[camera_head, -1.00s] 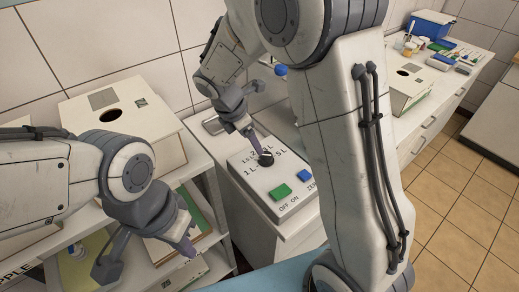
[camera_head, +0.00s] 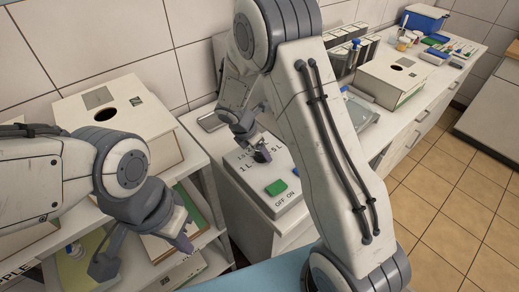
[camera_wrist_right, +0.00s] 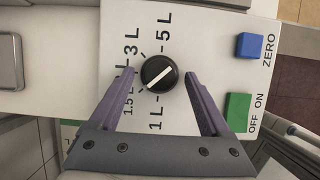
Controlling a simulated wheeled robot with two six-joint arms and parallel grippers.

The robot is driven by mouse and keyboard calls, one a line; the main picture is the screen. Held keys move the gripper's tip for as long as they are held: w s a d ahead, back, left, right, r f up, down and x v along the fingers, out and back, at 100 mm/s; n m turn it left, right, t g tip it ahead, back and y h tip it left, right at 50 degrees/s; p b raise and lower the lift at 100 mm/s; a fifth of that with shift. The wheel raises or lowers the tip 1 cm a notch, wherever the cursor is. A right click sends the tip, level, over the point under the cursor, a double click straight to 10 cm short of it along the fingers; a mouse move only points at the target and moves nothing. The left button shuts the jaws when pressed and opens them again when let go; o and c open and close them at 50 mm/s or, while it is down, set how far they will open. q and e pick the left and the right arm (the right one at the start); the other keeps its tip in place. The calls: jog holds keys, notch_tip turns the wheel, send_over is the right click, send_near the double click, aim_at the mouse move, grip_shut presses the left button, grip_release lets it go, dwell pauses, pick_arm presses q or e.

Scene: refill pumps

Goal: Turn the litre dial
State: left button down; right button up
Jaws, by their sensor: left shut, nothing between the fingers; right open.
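The litre dial (camera_wrist_right: 159,73) is a round black knob with a white line, on a white pump panel (camera_wrist_right: 195,110) marked 1 L, 1.5 L, 3 L and 5 L. Its line slants from lower left to upper right in the right wrist view; which end points at a mark I cannot tell. My right gripper (camera_wrist_right: 170,75) is open, with its purple fingers on either side of the dial and gaps visible. In the head view the right gripper (camera_head: 261,151) mostly hides the dial. My left gripper (camera_head: 184,243) is shut and empty, by the shelf at left.
A green OFF/ON button (camera_wrist_right: 238,111) and a blue ZERO button (camera_wrist_right: 249,46) sit beside the dial. A white box with a round hole (camera_head: 120,115) stands on the left shelf. Another holed box (camera_head: 394,76) and a blue bin (camera_head: 427,18) stand on the right counter.

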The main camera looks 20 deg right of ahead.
grip_shut()
jog(key=m+p, duration=0.1)
jog(key=m+g, duration=0.1)
jog(key=m, duration=0.1)
jog(key=shift+w+r+m+p, duration=0.1)
jog(key=shift+w+m+p, duration=0.1)
jog(key=shift+m+p, duration=0.15)
jog(key=m+g, duration=0.1)
jog(key=m, duration=0.1)
jog(key=m+g+p, duration=0.1)
jog(key=m, duration=0.1)
jog(key=shift+w+m, duration=0.2)
jog(key=shift+m, duration=0.05)
jog(key=m, duration=0.2)
jog(key=m+g+y, duration=0.1)
jog(key=m, duration=0.1)
jog(key=shift+w+d+m+g, duration=0.1)
jog(key=shift+m+g, duration=0.2)
jog(key=shift+w+d+m+g+y, duration=0.1)
jog(key=shift+m+g+y, duration=0.25)
jog(key=shift+m, duration=0.9)
jog(key=shift+d+m+g+y, duration=0.1)
jog(key=shift+m+g+y, duration=0.25)
jog(key=shift+m, duration=0.9)
